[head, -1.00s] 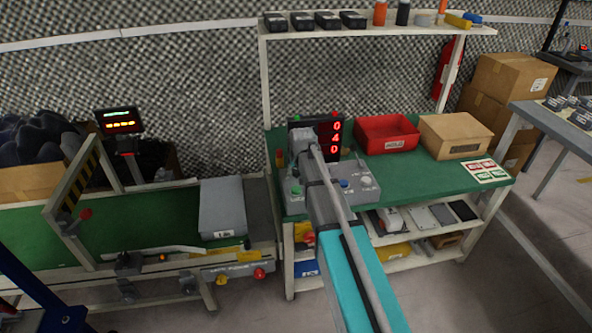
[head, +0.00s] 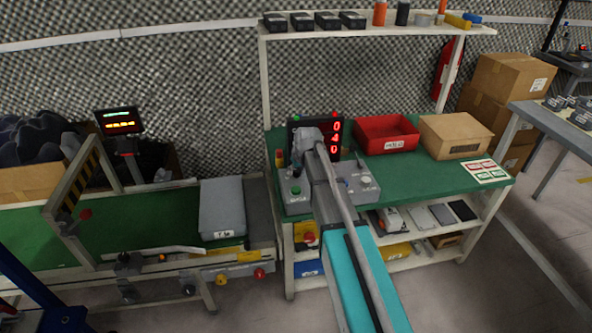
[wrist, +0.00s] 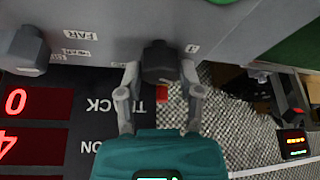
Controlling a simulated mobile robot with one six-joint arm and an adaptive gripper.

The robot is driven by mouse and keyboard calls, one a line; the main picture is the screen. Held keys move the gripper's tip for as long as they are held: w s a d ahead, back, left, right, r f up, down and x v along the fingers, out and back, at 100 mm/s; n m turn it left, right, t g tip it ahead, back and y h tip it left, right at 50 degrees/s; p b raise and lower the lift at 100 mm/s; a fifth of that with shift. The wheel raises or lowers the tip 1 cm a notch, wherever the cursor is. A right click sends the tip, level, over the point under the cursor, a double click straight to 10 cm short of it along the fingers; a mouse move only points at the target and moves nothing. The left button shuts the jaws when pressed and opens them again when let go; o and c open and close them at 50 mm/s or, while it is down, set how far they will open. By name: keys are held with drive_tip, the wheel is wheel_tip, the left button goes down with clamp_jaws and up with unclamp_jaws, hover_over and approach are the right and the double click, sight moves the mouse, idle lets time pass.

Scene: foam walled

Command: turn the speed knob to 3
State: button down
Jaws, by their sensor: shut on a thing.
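My gripper (wrist: 160,78) has its two fingers closed on the sides of a dark knob (wrist: 158,57) on a grey panel in the wrist view. A small white label beside this knob is too small to read, so I cannot tell its setting. A second dark knob (wrist: 26,47) stands apart at the left, near a label reading FAR. In the head view my arm hides the gripped knob; my gripper (head: 303,150) is at the control box on the green bench. The red display (head: 336,137) there reads 0, 4, 0.
A green button (head: 296,190) is on the grey control box (head: 360,181). A red bin (head: 386,135) and a cardboard box (head: 455,137) stand to the right on the bench. A conveyor with a grey parcel (head: 222,207) is to the left.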

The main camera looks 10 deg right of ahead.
drive_tip(key=n+y, duration=0.1)
drive_tip(key=n, duration=0.2)
drive_tip(key=n+g+y, duration=0.1)
drive_tip(key=n, duration=0.1)
drive_tip(key=shift+n, duration=0.4)
drive_tip(key=shift+c, duration=1.3)
unclamp_jaws()
